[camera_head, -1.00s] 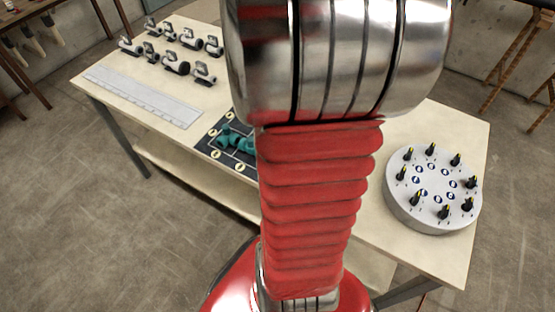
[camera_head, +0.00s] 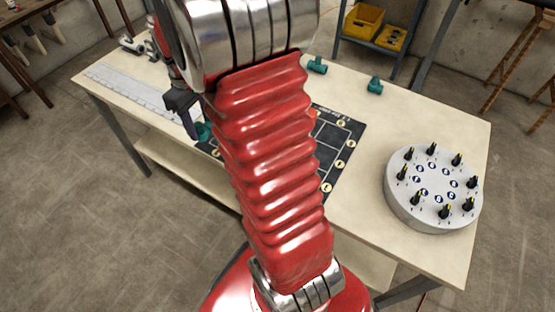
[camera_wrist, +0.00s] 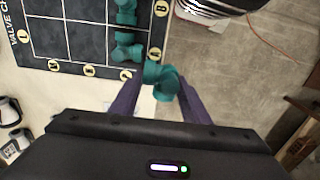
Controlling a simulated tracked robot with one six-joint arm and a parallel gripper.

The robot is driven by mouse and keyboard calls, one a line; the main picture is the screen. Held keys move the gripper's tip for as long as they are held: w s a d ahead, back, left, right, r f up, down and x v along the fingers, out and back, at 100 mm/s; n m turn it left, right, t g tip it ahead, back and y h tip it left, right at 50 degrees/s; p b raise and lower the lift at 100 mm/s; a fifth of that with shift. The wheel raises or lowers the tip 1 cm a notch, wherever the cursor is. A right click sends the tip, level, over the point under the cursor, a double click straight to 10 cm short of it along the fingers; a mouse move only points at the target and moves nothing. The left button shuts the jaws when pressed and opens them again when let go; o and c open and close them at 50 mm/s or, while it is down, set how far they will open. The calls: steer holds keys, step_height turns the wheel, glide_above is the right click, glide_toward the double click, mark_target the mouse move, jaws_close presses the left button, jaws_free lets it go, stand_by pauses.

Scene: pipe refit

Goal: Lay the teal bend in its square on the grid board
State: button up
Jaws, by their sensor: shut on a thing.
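My gripper (camera_wrist: 158,92) is shut on a teal bend (camera_wrist: 161,77), seen between its two purple fingers in the wrist view. In the head view the gripper (camera_head: 186,108) and the teal bend (camera_head: 203,132) are at the board's left end. The dark grid board (camera_wrist: 75,40) has white grid lines and round lettered markers; it also shows in the head view (camera_head: 345,132), partly hidden by my arm. Two teal pieces, an upper one (camera_wrist: 126,10) and a lower one (camera_wrist: 127,46), lie in its right column in the wrist view. The held bend appears just off the board's corner.
Two teal fittings (camera_head: 316,64) (camera_head: 375,85) stand at the back. A pale ruler strip (camera_head: 140,93) lies at left. Bare tabletop (camera_head: 400,115) lies between board and stand.

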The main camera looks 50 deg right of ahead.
steer(key=w+a+f, duration=0.1)
steer(key=w+a, duration=0.4)
steer(key=a, duration=0.4)
steer(key=w+a+f+m, duration=0.1)
steer(key=w+a, duration=0.5)
steer(key=a, duration=0.3)
steer(key=shift+a+f, duration=0.3)
steer(key=shift+f, duration=0.05)
